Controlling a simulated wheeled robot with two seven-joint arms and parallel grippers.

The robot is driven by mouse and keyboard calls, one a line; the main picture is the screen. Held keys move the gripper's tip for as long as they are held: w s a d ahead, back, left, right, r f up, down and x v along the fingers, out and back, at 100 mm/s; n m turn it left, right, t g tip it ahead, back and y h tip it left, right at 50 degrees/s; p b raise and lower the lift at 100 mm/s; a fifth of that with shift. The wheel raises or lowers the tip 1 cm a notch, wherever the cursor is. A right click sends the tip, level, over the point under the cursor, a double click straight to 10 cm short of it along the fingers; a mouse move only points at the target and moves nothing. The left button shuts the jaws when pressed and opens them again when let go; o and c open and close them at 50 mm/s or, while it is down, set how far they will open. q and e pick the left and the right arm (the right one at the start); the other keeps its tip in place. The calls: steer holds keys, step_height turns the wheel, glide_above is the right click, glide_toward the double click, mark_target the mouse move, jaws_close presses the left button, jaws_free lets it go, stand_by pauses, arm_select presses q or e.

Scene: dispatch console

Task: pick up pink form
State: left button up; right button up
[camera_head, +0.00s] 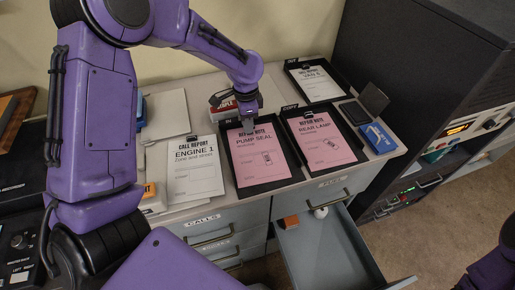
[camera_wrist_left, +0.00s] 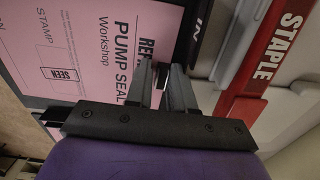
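Two pink forms lie in black trays on the desk. The pink PUMP SEAL form (camera_head: 259,153) lies in the left tray, marked IN; it also fills the upper left of the left wrist view (camera_wrist_left: 95,45), with a stamp box reading SEEN. The pink REAR LAMP form (camera_head: 321,141) lies in the tray to its right. My left gripper (camera_head: 248,122) is over the top edge of the PUMP SEAL form. In the left wrist view its fingers (camera_wrist_left: 163,68) stand a little apart beside the tray's edge. I cannot see any paper held between them. My right gripper is out of view.
A white ENGINE 1 form (camera_head: 194,170) lies left of the IN tray. A red STAPLE box (camera_wrist_left: 272,50) is close to my left gripper. A white form (camera_head: 316,84) in a tray, and a blue box (camera_head: 379,138), are to the right. A drawer (camera_head: 330,250) stands open below.

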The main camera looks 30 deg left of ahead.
arm_select(q)
steer(key=shift+s+r, duration=0.1)
steer(key=shift+s, duration=0.1)
steer(key=shift+c, duration=0.3)
jaws_close()
steer(key=shift+w, duration=0.1)
